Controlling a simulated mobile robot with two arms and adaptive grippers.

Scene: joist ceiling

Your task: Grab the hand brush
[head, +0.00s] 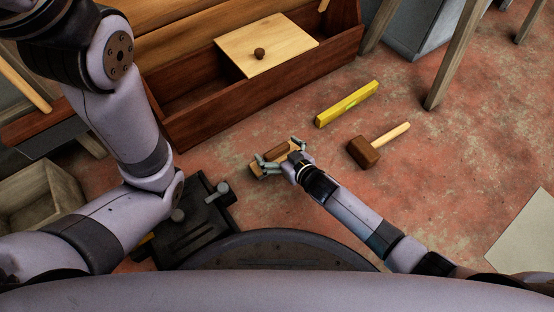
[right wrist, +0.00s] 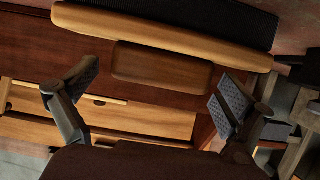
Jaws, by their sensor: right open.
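The hand brush (head: 275,153) lies on the floor in front of the wooden chest in the head view. In the right wrist view it (right wrist: 160,37) shows a light wood body, a dark brown grip part (right wrist: 160,68) and black bristles at the top edge. My right gripper (head: 280,156) is open at the brush, with its fingers spread toward the brush's two ends. In the right wrist view a gap shows between the fingers (right wrist: 157,86) and nothing is clamped. My left arm is folded at the left of the head view; its gripper is out of view.
A long wooden chest (head: 262,92) with a lid panel (head: 268,43) stands behind the brush. A yellow level (head: 346,104) and a mallet (head: 364,153) lie to the right. A dark metal device (head: 195,228) and a wooden crate (head: 45,192) are at left. Open floor lies at right.

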